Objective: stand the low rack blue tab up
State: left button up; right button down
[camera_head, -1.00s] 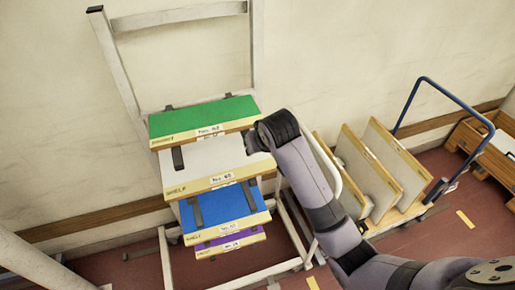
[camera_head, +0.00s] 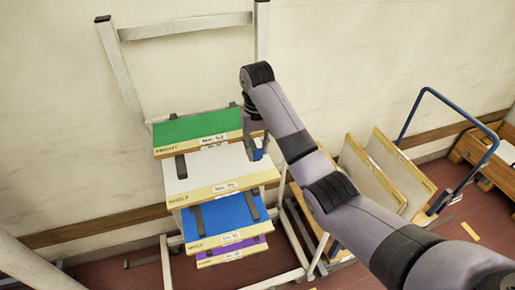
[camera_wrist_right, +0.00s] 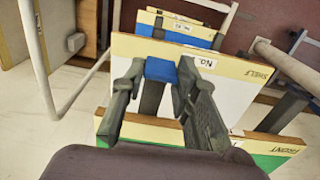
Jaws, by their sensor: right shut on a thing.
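The rack (camera_head: 182,28) stands against the wall with green, white, blue and purple boards stepped one below another. My right gripper (camera_head: 252,142) is at the right edge of the rack, by the white board (camera_head: 205,172). The blue tab (camera_wrist_right: 160,70) sits between its two fingers (camera_wrist_right: 159,82) in the right wrist view, and the gripper is shut on it. A bit of blue also shows beside the gripper in the head view. A dark grey piece shows below the tab; whether the tab stands or lies is unclear. My left gripper is out of view.
The green board (camera_head: 198,127) overhangs close to the right gripper. A trolley with a blue handle (camera_head: 425,90) and upright boards (camera_head: 400,165) stands to the right, partly behind my arm. A wooden crate (camera_head: 478,150) is at the far right.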

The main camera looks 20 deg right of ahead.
dwell(0.5)
jog(key=c, duration=1.2)
grip_release()
jog(key=shift+w+f, duration=0.1)
jog(key=shift+w, duration=0.05)
jog(key=shift+c, duration=0.2)
jog(key=shift+w+r, duration=0.25)
jog(key=shift+r, duration=1.05)
jog(key=shift+s+d+r, duration=0.2)
jog(key=shift+s+r, duration=0.05)
jog(key=shift+r, duration=0.15)
notch_tip(320, 180, up, 9)
jog(key=shift+a+f, duration=0.15)
